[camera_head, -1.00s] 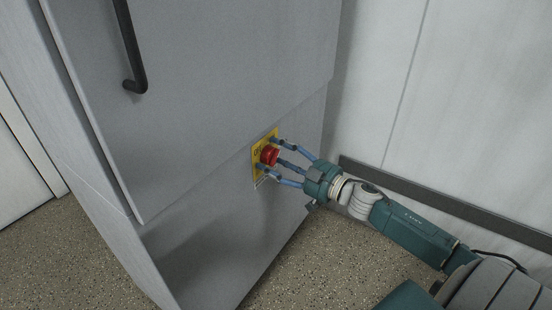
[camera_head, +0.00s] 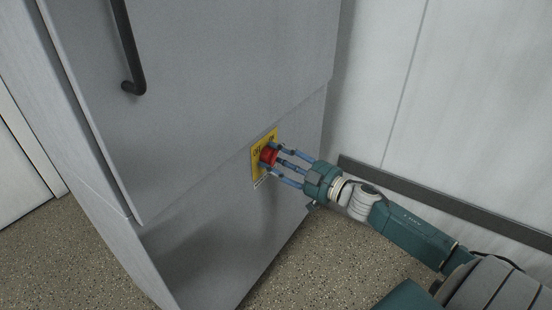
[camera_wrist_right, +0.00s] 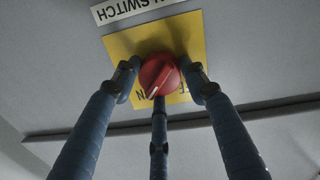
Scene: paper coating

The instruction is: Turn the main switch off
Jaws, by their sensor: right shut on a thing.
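The main switch is a red round knob (camera_head: 268,156) on a yellow plate (camera_head: 257,165), set on the lower part of the grey cabinet. In the right wrist view the knob (camera_wrist_right: 158,74) has a white pointer line toward its lower left, and the plate (camera_wrist_right: 120,45) lies behind it. A label (camera_wrist_right: 150,8) ending in "SWITCH" is above it. The plate's lettering is partly covered. My right gripper (camera_head: 270,158) has its blue fingers closed around the knob; in the wrist view the fingers (camera_wrist_right: 160,85) sit at its left, right and below. My left gripper is out of view.
The grey cabinet (camera_head: 200,110) fills the middle, with a black handle (camera_head: 129,50) on its upper door. A pale wall (camera_head: 470,100) with a dark rail (camera_head: 450,205) stands to the right. The speckled floor (camera_head: 90,250) is clear.

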